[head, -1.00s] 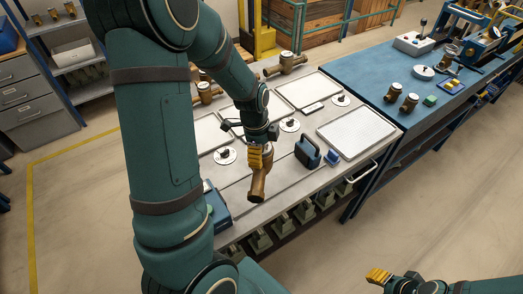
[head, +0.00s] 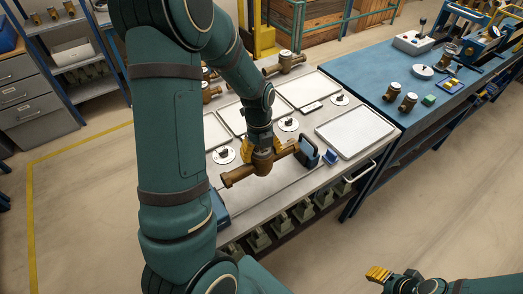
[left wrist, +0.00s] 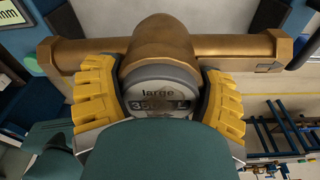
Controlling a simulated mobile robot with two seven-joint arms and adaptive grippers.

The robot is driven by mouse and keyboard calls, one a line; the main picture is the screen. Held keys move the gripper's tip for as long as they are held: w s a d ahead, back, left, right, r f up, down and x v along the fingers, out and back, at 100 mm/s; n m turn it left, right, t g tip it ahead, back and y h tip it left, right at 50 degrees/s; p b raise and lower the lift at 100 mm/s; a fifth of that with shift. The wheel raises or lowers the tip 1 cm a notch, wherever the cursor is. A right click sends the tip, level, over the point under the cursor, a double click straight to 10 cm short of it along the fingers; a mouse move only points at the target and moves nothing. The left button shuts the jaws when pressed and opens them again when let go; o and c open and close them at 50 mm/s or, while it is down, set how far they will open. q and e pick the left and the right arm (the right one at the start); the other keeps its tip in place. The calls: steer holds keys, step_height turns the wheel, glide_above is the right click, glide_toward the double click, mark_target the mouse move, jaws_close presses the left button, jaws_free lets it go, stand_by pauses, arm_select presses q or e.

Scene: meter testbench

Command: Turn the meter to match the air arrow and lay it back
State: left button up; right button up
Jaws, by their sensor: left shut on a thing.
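A bronze meter (head: 262,163) with a straight pipe body is over the front part of the grey bench (head: 262,198). My left gripper (head: 263,148) is shut on it from above. The pipe runs across that view, and slants from lower left to upper right in the head view. I cannot tell whether the meter touches the bench. I cannot make out an air arrow. My right gripper (head: 378,274) is at the lower right, away from the bench; its opening is unclear.
A dark blue handled device (head: 307,152) and a small blue block (head: 330,156) stand close by the pipe's right end. White trays (head: 355,131), round white discs (head: 224,155) and other bronze meters (head: 285,63) occupy the bench. A blue table (head: 425,85) stands at right.

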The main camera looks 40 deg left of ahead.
arm_select(q)
step_height(320, 180, down, 2)
steer(key=shift+f+b, duration=0.6)
steer(key=shift+f, duration=0.45)
steer(key=shift+r, duration=0.1)
stand_by(0.3)
steer(key=shift+f+b, duration=1.6)
steer(key=shift+b, duration=0.1)
stand_by(0.9)
steer(key=o, duration=1.2)
steer(key=shift+f, duration=0.1)
